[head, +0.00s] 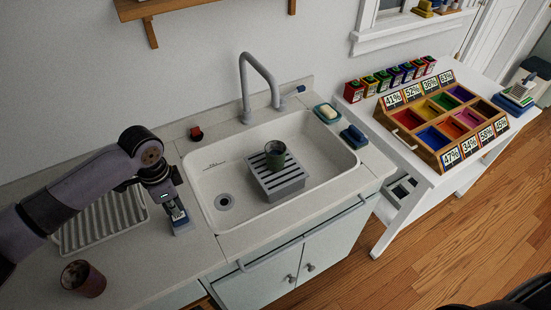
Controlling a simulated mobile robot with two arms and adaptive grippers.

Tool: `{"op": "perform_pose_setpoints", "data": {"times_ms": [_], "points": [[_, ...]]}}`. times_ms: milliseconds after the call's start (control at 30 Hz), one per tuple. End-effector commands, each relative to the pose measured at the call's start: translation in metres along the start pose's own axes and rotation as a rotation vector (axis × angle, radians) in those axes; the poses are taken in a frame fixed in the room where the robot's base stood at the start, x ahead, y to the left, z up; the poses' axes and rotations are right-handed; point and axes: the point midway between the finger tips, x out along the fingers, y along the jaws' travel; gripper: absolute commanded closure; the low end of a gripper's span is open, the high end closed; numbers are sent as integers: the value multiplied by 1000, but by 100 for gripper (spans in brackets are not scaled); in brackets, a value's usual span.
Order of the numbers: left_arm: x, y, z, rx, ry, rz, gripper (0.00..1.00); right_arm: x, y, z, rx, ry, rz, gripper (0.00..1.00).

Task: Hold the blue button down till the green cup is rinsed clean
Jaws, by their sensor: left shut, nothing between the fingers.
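The green cup (275,152) stands on a grey slatted stand (278,182) inside the white sink (325,171), below the faucet spout. I see no clear water stream, and the cup's inside is dark. My left gripper (178,213) is shut and empty, pointing down at the counter left of the sink. A small blue-grey block (184,228), which looks like the blue button, sits right at its fingertips. The fingers hide its top, so I cannot tell whether it is pressed. My right gripper is out of view.
The faucet (246,86) stands behind the sink; a red knob (197,133) is at back left. A ribbed drying tray (103,220) and a dark red cup (83,279) are at left. Soap (328,112) and a blue sponge (354,135) lie right of the sink.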

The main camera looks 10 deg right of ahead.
Motion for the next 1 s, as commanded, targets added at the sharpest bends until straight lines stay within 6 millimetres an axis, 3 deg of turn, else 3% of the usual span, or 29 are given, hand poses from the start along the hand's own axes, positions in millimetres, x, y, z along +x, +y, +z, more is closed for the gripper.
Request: {"op": "perform_pose_setpoints", "data": {"times_ms": [1000], "points": [[22,0,0,0,0,1,100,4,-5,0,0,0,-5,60]]}}
